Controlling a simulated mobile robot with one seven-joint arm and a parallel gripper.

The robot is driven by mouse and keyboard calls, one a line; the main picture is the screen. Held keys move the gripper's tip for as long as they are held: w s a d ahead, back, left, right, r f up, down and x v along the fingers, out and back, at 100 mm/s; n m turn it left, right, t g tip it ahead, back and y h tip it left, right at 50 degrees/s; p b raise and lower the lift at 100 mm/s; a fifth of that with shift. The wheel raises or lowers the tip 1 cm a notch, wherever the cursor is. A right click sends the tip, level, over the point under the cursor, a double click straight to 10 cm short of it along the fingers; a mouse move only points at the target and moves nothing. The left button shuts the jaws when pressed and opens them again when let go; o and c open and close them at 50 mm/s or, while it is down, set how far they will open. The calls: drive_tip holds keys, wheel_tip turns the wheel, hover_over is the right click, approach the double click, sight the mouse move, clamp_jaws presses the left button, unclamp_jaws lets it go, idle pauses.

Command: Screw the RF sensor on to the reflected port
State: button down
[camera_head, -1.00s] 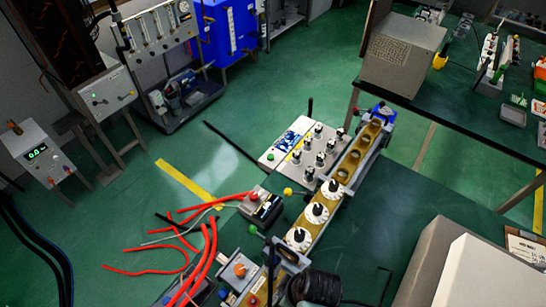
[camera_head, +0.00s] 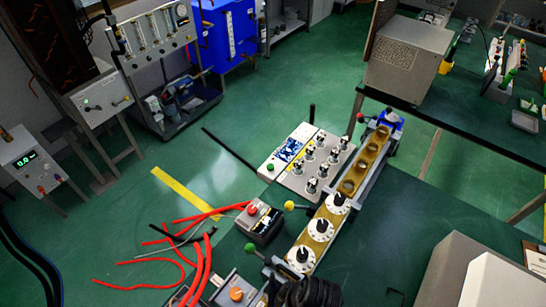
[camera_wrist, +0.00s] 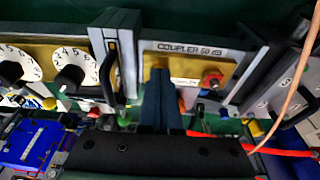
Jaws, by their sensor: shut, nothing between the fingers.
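In the wrist view my gripper (camera_wrist: 159,68) is shut, its two dark fingers pressed together with nothing between them. Its tips overlap the yellow coupler section (camera_wrist: 190,68), which bears the lettering "COUPLER 60 dB". Contact with the coupler cannot be told. A small white label (camera_wrist: 185,82) sits right of the tips, too small to read. A red-orange fitting (camera_wrist: 212,78) is on the coupler to the right of the label, apart from the fingers. I cannot tell for sure which part is the RF sensor or the reflected port.
White dials (camera_wrist: 68,74) and an upright grey flange (camera_wrist: 118,50) stand left of the fingers. A thin orange cable (camera_wrist: 297,85) crosses the right side. In the head view red hoses (camera_head: 201,268) lie at the lower left; the green tabletop (camera_head: 385,245) right of the waveguide is mostly clear.

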drive_tip(key=shift+f, duration=0.65)
drive_tip(key=shift+w+a, duration=0.25)
drive_tip(key=shift+a, duration=0.1)
idle(0.4)
drive_tip(key=shift+a+p, duration=0.15)
drive_tip(key=shift+p, duration=0.35)
drive_tip(key=shift+r, duration=0.1)
drive_tip(key=shift+s+d, duration=0.25)
drive_tip(key=shift+d, duration=0.1)
drive_tip(key=p+v, duration=0.3)
drive_tip(key=p, duration=0.1)
drive_tip(key=a+p+v, duration=0.1)
drive_tip(key=p+v, duration=0.1)
drive_tip(key=shift+w+d+r, duration=0.1)
drive_tip(key=shift+w+r, duration=0.2)
drive_tip(key=shift+r, duration=0.2)
